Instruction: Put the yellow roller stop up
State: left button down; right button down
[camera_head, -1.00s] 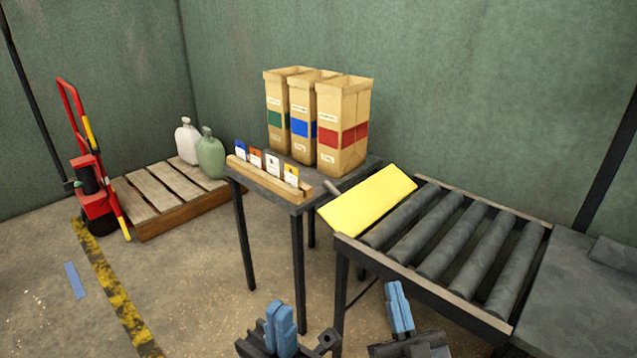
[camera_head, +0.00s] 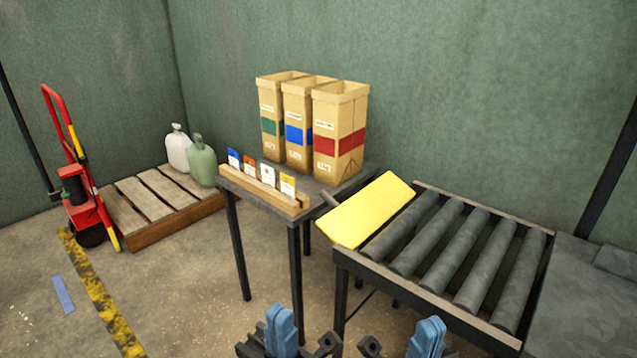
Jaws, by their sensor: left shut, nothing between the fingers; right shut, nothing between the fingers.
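The yellow roller stop (camera_head: 367,210) is a flat plate at the left end of the roller conveyor (camera_head: 463,250), next to the small dark table. It looks tilted, with its face showing towards me. A short grey handle or pin (camera_head: 330,199) shows at its left edge. My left gripper (camera_head: 280,326) is at the bottom of the view, shut and empty, below and apart from the stop. My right gripper (camera_head: 427,337) is at the bottom, in front of the conveyor frame, shut and empty. Neither gripper touches the stop.
The dark table (camera_head: 243,185) holds several paper bags (camera_head: 339,135) and a wooden card holder (camera_head: 262,187). A wooden pallet (camera_head: 150,205) with two jugs and a red hand truck (camera_head: 80,195) stand at the left. A grey surface (camera_head: 590,300) adjoins the conveyor at the right.

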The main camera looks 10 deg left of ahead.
aim_at(350, 223)
jog(key=i+j+z, duration=0.3)
jog(key=i+j, duration=0.15)
jog(key=j, duration=0.2)
jog(key=i+j+z, duration=0.15)
jog(key=j, duration=0.2)
